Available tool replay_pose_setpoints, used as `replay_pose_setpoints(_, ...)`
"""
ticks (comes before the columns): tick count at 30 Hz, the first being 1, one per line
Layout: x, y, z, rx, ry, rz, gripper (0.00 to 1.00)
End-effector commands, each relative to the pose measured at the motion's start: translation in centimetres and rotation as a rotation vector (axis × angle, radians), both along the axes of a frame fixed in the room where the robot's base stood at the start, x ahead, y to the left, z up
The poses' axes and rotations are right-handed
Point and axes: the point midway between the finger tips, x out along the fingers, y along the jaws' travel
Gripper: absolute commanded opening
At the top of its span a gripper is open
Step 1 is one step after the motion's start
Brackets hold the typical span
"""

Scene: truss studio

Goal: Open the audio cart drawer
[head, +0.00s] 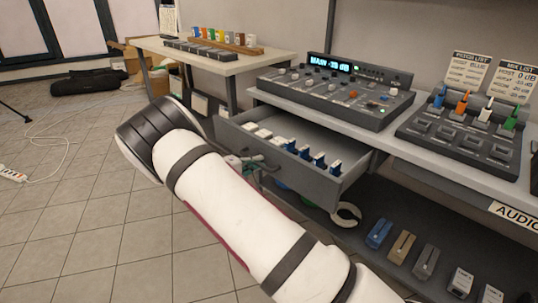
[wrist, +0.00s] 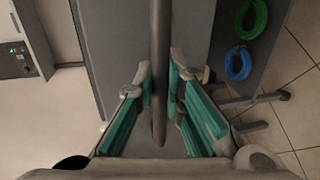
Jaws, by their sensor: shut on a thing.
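The audio cart (head: 455,163) stands at the right in the head view. Its grey drawer (head: 325,187) is pulled out under the mixer, and its inside shows. White and blue connector-like pieces (head: 305,153) stand in rows inside it. My gripper (wrist: 160,78) is shut on the drawer handle, a dark bar (wrist: 160,50) running between its teal-padded fingers in the wrist view. In the head view my forearm and wrist cover most of the gripper and part of the drawer front.
A mixer (head: 335,90) and a second console (head: 465,130) sit on the cart top. The lower shelf holds several small blocks (head: 402,247). A side table (head: 215,62) stands behind.

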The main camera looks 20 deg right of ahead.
Motion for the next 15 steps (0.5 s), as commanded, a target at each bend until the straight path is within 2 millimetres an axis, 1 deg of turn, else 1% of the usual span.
replay_pose_setpoints(1,-0.2,0.8,0.0,0.001,0.001,0.002,0.00)
replay_pose_setpoints(6,-0.8,2.3,0.0,0.001,0.001,0.000,0.00)
replay_pose_setpoints(9,-1.0,2.7,0.0,0.001,0.001,0.000,0.00)
replay_pose_setpoints(15,-1.1,2.9,0.0,0.001,0.000,0.000,0.00)
